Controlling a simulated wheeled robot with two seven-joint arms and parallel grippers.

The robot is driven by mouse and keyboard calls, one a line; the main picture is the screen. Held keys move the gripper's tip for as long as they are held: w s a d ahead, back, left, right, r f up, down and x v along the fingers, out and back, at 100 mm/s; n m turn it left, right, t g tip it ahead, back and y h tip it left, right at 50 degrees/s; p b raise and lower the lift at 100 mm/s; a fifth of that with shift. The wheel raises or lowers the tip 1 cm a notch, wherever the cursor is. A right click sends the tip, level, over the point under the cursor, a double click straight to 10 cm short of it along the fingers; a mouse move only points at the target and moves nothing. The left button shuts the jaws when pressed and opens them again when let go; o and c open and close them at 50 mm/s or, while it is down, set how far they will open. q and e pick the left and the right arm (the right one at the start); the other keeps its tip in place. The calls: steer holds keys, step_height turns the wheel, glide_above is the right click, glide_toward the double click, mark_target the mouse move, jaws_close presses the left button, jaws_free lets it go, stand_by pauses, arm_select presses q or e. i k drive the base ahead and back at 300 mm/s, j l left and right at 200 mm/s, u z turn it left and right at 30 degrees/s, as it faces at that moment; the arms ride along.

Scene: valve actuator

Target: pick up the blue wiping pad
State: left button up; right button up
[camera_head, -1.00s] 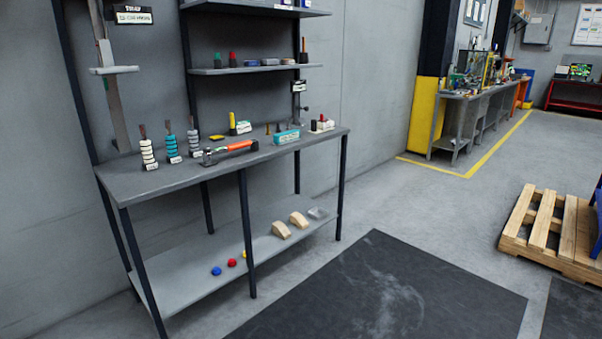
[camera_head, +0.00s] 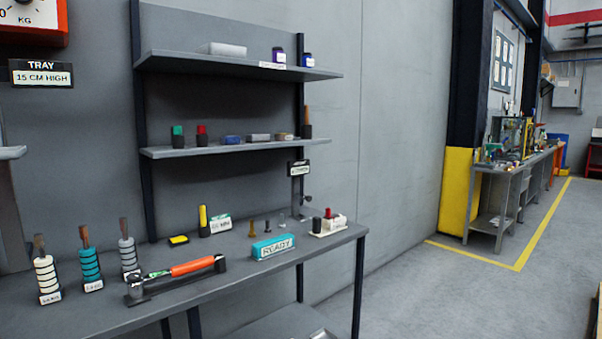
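A small blue pad-like block (camera_head: 233,140) lies on the lower wall shelf (camera_head: 180,152), between a red-topped item and a grey block. It looks like the blue wiping pad, but it is small in the view and its material cannot be told. Neither of my grippers shows in the head view.
The grey workbench (camera_head: 205,310) below holds ring stacks (camera_head: 90,270), an orange-handled tool (camera_head: 193,267), a teal READY block (camera_head: 272,247) and small items. The upper shelf (camera_head: 170,66) overhangs the lower one. Beside the block are a grey block (camera_head: 258,137) and red-topped item (camera_head: 202,136).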

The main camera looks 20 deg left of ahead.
mark_target(227, 140)
steer(key=i+u, duration=0.35)
steer(key=i+l+u, duration=0.3)
steer(key=i, duration=0.15)
steer(key=i+l+u, duration=0.2)
steer(key=i+u, duration=0.15)
